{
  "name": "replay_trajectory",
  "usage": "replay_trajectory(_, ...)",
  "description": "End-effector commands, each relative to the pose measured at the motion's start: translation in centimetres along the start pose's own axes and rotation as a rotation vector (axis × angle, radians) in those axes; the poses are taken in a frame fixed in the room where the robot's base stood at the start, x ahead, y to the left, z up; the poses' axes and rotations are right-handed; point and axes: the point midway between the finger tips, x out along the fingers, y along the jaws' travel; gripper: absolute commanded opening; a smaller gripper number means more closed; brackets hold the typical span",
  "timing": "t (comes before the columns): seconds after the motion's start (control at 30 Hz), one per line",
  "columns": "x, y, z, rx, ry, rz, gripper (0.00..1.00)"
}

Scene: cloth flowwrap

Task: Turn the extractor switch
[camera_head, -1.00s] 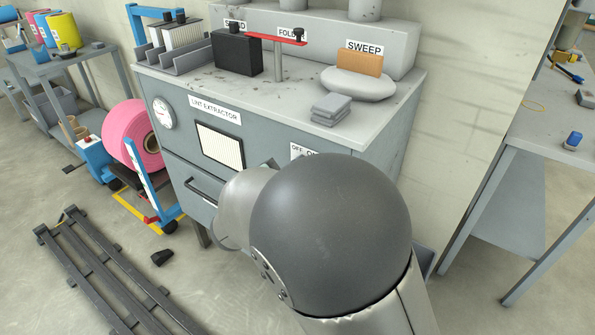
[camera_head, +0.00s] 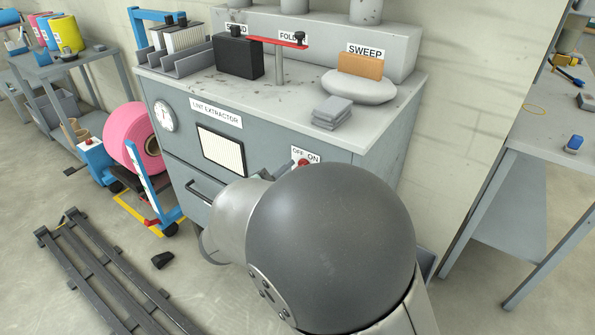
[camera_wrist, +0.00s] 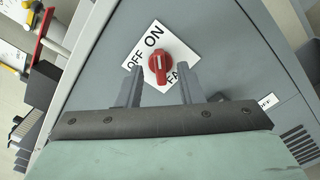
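The extractor switch is a round red knob (camera_wrist: 160,66) with a pale pointer bar, on a white OFF / ON label plate (camera_wrist: 150,45) on the grey lint extractor cabinet front. In the wrist view the knob stands just beyond and between the two finger tips of my gripper (camera_wrist: 160,84). The fingers are apart with a gap between them, and the knob does not look gripped. In the head view the red knob (camera_head: 304,164) shows just above my arm, which hides most of the gripper.
The cabinet (camera_head: 357,143) carries a gauge (camera_head: 163,115), a filter grille (camera_head: 221,150) and a drawer handle (camera_head: 204,191). A workbench (camera_head: 500,190) stands at right.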

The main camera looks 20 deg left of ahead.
Motion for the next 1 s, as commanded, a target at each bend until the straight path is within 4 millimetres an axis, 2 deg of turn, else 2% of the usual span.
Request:
replay_trajectory(0.3,-8.0,0.1,-0.1,-0.001,0.006,0.003,0.34)
replay_trajectory(0.5,-12.1,0.0,0.0,-0.001,0.004,0.002,0.34)
replay_trajectory(0.7,-14.3,0.0,-0.1,-0.001,0.003,0.001,0.34)
replay_trajectory(1.0,-14.8,0.0,0.0,-0.001,0.002,0.0,0.34)
